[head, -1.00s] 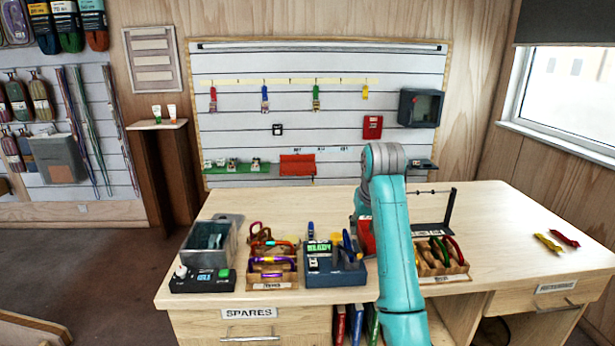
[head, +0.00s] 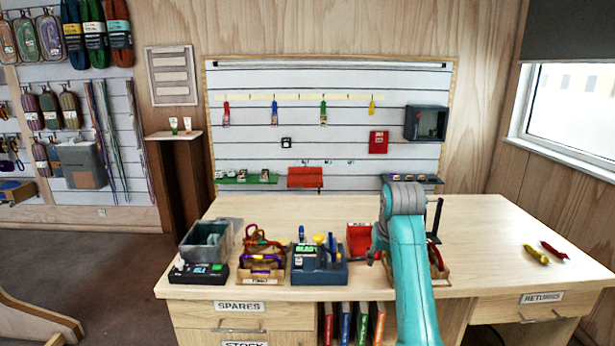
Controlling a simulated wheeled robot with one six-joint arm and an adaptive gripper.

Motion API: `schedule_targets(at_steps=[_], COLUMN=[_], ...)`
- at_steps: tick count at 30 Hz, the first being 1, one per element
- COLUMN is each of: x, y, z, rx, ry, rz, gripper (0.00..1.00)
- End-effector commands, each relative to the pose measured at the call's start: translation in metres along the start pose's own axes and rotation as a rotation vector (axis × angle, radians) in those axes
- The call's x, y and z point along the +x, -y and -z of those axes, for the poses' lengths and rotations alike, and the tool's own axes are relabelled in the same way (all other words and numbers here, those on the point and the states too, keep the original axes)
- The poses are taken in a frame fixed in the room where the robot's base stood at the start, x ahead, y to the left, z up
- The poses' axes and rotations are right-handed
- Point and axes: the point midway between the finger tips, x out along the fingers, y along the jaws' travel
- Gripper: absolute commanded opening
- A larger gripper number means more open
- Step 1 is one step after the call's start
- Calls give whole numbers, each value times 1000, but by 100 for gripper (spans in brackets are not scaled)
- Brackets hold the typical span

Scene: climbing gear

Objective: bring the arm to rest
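My teal arm (head: 409,265) rises from the bottom of the head view, right of centre, and bends at a grey joint over the bench (head: 490,235). My gripper is hidden behind the arm, so its fingers cannot be made out. A small dark part shows at the left edge of the arm, beside a red bin (head: 359,240). Whether anything is held cannot be seen.
On the bench stand a grey bin (head: 190,240), a carabiner tray (head: 245,274), a blue-grey box (head: 305,277) and, partly behind my arm, another tray. Yellow (head: 536,254) and red (head: 553,249) pieces lie at right. The bench's right middle is clear.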

Motion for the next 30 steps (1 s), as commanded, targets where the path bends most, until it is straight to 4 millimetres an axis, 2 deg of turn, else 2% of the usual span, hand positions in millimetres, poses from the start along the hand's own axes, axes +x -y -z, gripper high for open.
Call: schedule_targets(at_steps=[8, 14, 21, 24, 30], x=[47, 97, 160, 180, 206], y=[0, 0, 0, 0, 0], z=[-30, -72, -145, -179, -247], rx=[-1, 0, 0, 0, 0], ry=[-37, -83, -167, -201, -271], rz=[0, 0, 0, 0, 0], gripper=[40, 40, 40, 40, 40])
